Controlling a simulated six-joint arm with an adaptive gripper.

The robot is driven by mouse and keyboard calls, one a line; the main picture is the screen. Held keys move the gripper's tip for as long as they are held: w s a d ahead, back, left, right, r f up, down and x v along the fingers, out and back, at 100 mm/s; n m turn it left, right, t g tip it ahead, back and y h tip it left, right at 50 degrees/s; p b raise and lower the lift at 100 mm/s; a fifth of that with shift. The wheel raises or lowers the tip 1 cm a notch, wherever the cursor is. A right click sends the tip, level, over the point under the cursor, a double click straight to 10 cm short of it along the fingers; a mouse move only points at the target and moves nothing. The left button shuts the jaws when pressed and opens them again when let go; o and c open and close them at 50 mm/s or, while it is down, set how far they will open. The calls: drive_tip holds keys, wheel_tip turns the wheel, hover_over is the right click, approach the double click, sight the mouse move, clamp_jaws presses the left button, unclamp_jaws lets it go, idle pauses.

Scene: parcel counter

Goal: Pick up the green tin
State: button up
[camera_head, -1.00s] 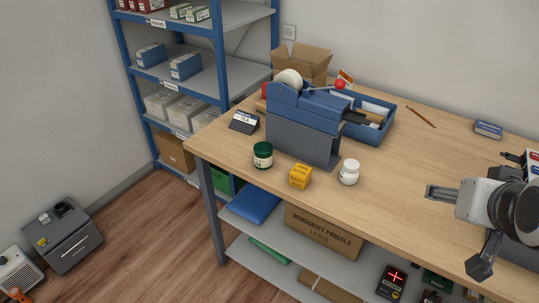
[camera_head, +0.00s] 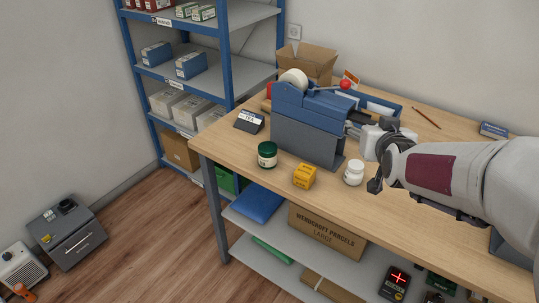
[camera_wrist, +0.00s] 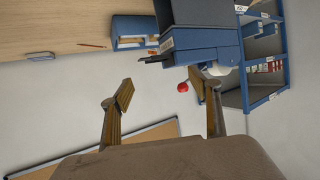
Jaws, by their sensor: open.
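The green tin (camera_head: 267,155) is a small dark green jar with a lid and a pale label. It stands upright near the table's front edge in the head view, left of the yellow box. My gripper (camera_head: 362,157) is open and empty. It is to the right of the tin, near the white bottle and the dispenser, clearly apart from the tin. In the wrist view, the open fingers (camera_wrist: 160,90) have nothing between them that they hold. The tin does not show in that view.
A yellow box (camera_head: 304,176) and a white bottle (camera_head: 353,172) stand between the tin and my gripper. The blue-grey tape dispenser (camera_head: 308,115) with a red knob (camera_wrist: 182,87) rises behind them. A small black sign (camera_head: 249,121) stands behind the tin. The tabletop's left corner is clear.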

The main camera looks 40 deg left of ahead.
drive_tip(key=w+a+f+n+y, duration=0.1)
drive_tip(key=a+f+y, duration=0.15)
drive_tip(key=a, duration=0.45)
drive_tip(key=a+f+n+y, duration=0.1)
drive_tip(key=a+f, duration=0.2)
drive_tip(key=a, duration=0.4)
drive_tip(key=n+t+y, duration=0.1)
drive_tip(key=y, duration=0.2)
hover_over(269, 157)
drive_tip(key=shift+f, duration=3.8)
drive_tip(key=shift+f, duration=0.1)
drive_tip(key=shift+f, duration=1.05)
drive_tip(key=shift+f, duration=0.1)
drive_tip(key=shift+f, duration=2.25)
drive_tip(key=shift+x, duration=1.5)
